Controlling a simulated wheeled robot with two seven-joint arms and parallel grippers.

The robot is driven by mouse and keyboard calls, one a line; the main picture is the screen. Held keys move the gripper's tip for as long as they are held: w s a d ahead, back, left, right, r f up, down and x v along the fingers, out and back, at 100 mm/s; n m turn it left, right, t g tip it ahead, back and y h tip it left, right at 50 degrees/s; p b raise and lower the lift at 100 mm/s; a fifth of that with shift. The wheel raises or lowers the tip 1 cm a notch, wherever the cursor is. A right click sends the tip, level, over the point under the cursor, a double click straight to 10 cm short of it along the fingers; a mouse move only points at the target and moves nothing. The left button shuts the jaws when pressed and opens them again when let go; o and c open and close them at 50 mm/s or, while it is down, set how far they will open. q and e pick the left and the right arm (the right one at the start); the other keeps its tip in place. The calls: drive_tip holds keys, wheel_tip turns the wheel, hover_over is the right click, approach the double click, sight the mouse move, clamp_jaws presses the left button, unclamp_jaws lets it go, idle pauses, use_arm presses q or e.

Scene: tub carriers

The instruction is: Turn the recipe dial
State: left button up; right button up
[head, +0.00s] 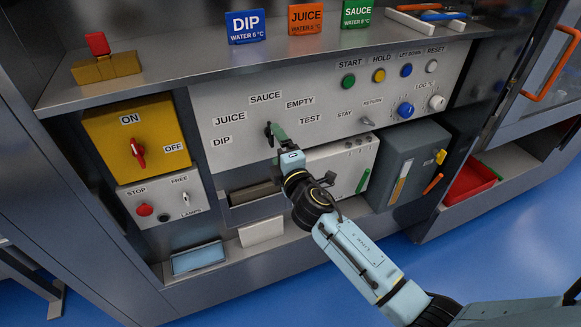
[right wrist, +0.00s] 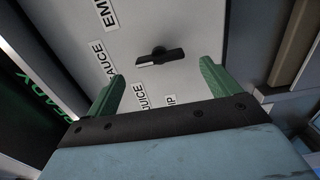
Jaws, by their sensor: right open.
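The recipe dial is a black bar knob (right wrist: 160,57) on the pale panel, ringed by the labels DIP, JUICE, SAUCE, EMPTY and TEST. Its pale-marked end points roughly toward SAUCE. In the head view the dial (head: 267,129) is partly covered by my right gripper (head: 276,136). In the right wrist view my right gripper (right wrist: 160,86) is open and empty. Its green fingers are spread wide, and the dial shows beyond the gap between them, apart from both. My left gripper is not in view.
A yellow ON/OFF switch box (head: 134,137) with a red handle is to the left. Buttons, knobs and a small STAY/RETURN lever (head: 367,121) are to the right. A shelf (head: 180,65) with signs juts out above the panel. An open drawer (head: 256,208) lies below the dial.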

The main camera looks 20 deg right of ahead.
drive_tip(key=s, duration=0.9)
drive_tip(key=shift+s+d, duration=0.2)
drive_tip(key=shift+s, duration=0.1)
drive_tip(key=s+d+f+m+g, duration=0.1)
drive_tip(key=s+f+m+g, duration=0.3)
drive_tip(key=f, duration=0.7)
drive_tip(key=s+d+f+m+g, duration=0.15)
drive_tip(key=s+f, duration=0.45)
drive_tip(key=f, duration=0.6)
drive_tip(key=s+d+f+m+g, duration=0.15)
drive_tip(key=s+f+g, duration=0.3)
drive_tip(key=f, duration=0.65)
drive_tip(key=s+f+m+g, duration=0.2)
drive_tip(key=s+f, duration=0.3)
drive_tip(key=s, duration=0.5)
drive_tip(key=s+d+f+m+g, duration=0.1)
drive_tip(key=s+f+m, duration=0.3)
drive_tip(key=s, duration=0.6)
drive_tip(key=s+d+f+m+g, duration=0.1)
drive_tip(key=s+f+m+g, duration=0.2)
drive_tip(key=s+f, duration=0.3)
drive_tip(key=s+g, duration=0.1)
drive_tip(key=s, duration=0.4)
drive_tip(key=shift+d+f+h, duration=0.25)
drive_tip(key=shift+h, duration=0.05)
drive_tip(key=shift+w, duration=0.1)
